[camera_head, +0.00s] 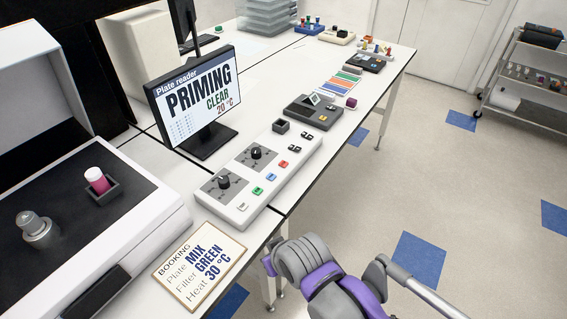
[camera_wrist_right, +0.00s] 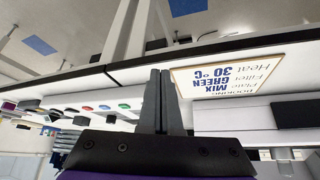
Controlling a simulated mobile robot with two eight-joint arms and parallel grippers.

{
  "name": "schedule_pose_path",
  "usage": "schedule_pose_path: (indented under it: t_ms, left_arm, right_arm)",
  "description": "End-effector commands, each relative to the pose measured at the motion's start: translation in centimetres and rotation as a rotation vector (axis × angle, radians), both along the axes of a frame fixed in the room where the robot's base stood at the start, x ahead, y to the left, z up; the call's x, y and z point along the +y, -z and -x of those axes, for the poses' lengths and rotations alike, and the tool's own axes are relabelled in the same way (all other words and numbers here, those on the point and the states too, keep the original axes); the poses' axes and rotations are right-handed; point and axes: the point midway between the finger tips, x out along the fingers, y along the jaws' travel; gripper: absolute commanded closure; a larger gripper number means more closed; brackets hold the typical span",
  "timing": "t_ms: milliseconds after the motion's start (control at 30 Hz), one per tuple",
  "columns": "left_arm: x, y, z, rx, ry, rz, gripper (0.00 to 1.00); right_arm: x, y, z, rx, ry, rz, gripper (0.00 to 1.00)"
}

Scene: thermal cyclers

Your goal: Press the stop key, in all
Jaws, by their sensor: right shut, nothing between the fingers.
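A white control panel (camera_head: 285,180) lies on the bench in front of the monitor. It carries two black dials (camera_head: 224,183) and a row of small keys: a white key (camera_head: 242,206), a green key (camera_head: 257,191), a blue key (camera_head: 270,177) and a red key (camera_head: 283,164). I cannot read which one is stop. The wrist view shows the red key (camera_wrist_right: 86,109) and green key (camera_wrist_right: 125,106) beyond the fingers, upside down. My right gripper (camera_wrist_right: 162,72) is shut and empty, near the bench's front edge, apart from the keys. My left gripper is not in view.
The monitor (camera_head: 195,95) reads "PRIMING CLEAR 20 °C". A booking card (camera_head: 198,265) reads "MIX, GREEN, 30 °C". A large instrument (camera_head: 165,220) stands at left. Black switches (camera_head: 307,135) sit on the panel's far end; a dark device (camera_head: 313,112) stands beyond. Floor right of the bench is open.

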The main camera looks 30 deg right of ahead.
Motion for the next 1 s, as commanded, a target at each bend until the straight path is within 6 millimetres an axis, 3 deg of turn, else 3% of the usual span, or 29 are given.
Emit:
schedule_pose_path:
  t_ms: [667, 867, 1000]
  left_arm:
    - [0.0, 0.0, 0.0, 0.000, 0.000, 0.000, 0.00]
    - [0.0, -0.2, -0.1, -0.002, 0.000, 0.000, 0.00]
    - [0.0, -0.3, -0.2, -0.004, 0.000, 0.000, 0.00]
  right_arm:
    - [-0.2, -0.5, -0.7, -0.004, 0.018, -0.013, 1.00]
    - [-1.8, -3.3, -5.3, -0.031, 0.124, -0.093, 1.00]
    - [-4.4, -5.6, -10.3, -0.067, 0.238, -0.179, 1.00]
